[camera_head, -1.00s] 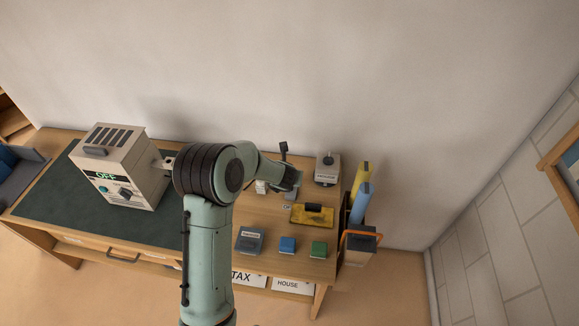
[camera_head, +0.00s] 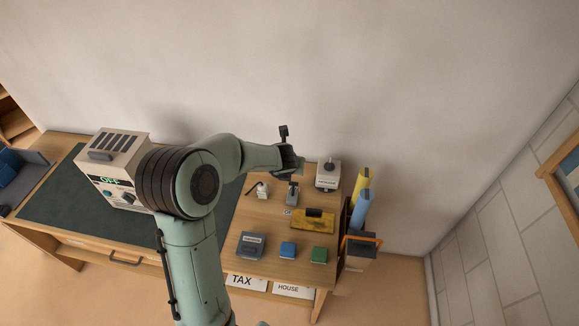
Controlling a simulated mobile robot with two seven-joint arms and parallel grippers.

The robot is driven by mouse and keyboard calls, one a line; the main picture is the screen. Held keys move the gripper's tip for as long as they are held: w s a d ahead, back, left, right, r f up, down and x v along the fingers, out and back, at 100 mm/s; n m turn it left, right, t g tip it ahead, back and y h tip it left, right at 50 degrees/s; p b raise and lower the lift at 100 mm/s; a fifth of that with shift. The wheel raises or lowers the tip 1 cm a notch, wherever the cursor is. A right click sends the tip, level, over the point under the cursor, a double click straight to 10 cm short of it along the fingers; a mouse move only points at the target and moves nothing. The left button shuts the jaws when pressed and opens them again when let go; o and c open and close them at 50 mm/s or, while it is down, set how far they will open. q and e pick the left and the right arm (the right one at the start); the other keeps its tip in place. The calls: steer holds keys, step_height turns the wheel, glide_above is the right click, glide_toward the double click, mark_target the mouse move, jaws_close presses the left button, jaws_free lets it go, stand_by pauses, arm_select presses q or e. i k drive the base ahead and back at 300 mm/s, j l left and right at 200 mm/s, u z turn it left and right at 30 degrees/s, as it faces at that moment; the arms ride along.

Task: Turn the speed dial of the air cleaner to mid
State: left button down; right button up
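The air cleaner (camera_head: 127,146) is a beige box with a slotted top, standing on the dark green mat at the left of the bench. Its front display (camera_head: 110,182) reads OFF in green. The dark speed dial (camera_head: 129,198) shows low on its front, close to my arm's edge; its pointer setting is too small to read. My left arm covers the box's right side. My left gripper (camera_head: 297,162) is well to the right of the cleaner, above the back of the bench, apart from it. Its fingers are too small to tell open or shut. My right gripper is out of view.
The bench's right side holds a grey box (camera_head: 328,174), a yellow tool (camera_head: 312,220), a grey-blue box (camera_head: 251,245), a blue block (camera_head: 288,250) and a green block (camera_head: 319,253). Rolled tubes (camera_head: 362,205) stand at the bench's right end. A wall is behind.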

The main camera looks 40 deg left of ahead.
mark_target(128, 198)
steer(key=k+j, duration=0.2)
steer(key=k, duration=0.3)
steer(key=k+j, duration=0.25)
steer(key=k, duration=0.2)
